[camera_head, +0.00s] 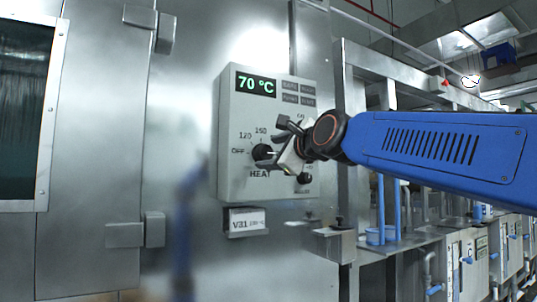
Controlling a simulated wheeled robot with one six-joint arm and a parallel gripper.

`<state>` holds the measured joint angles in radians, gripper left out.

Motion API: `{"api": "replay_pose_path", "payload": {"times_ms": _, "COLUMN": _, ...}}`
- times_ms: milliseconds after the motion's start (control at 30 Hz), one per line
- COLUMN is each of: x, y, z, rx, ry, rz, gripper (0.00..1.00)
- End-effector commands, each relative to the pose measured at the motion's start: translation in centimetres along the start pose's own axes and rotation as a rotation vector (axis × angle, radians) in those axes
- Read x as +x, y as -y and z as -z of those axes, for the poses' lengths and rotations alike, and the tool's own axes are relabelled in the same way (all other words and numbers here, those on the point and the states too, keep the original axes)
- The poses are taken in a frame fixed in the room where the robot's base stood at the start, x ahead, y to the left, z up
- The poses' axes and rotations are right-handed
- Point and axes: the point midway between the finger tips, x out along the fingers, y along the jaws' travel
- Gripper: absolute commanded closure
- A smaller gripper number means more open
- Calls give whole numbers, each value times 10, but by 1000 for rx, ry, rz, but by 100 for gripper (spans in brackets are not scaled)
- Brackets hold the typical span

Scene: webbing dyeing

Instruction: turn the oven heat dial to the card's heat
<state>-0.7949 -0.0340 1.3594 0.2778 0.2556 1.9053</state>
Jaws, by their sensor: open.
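The grey oven control box (229,140) is fixed to the steel oven wall. Its green display (256,84) reads 70 °C. The black heat dial (263,152) sits low on its face, with OFF, 120 and 150 marked on its visible side. My gripper (283,146) is open at the dial's right side and hides its right-hand marks. I cannot tell whether the fingers touch the dial. A small card (246,221) below the box reads V31 and a smaller heat figure that looks like 235 °C, too small to be sure.
A second black knob (305,178) sits on the box just below my gripper. A small steel bracket (335,246) juts out at lower right. Steel framing and a row of tanks (467,262) with blue handles run along the right. The oven window (25,105) is at far left.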

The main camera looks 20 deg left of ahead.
Motion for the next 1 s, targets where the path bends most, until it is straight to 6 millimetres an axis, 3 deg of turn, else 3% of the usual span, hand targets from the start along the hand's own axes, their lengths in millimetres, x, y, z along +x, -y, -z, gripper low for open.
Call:
{"api": "replay_pose_path", "payload": {"times_ms": 700, "x": -121, "y": 0, "z": 0, "rx": 1, "ry": 0, "rz": 1, "gripper": 42}}
{"api": "replay_pose_path", "payload": {"times_ms": 1000, "x": -150, "y": -1, "z": 1, "rx": 2, "ry": -1, "rz": -3, "gripper": 42}}
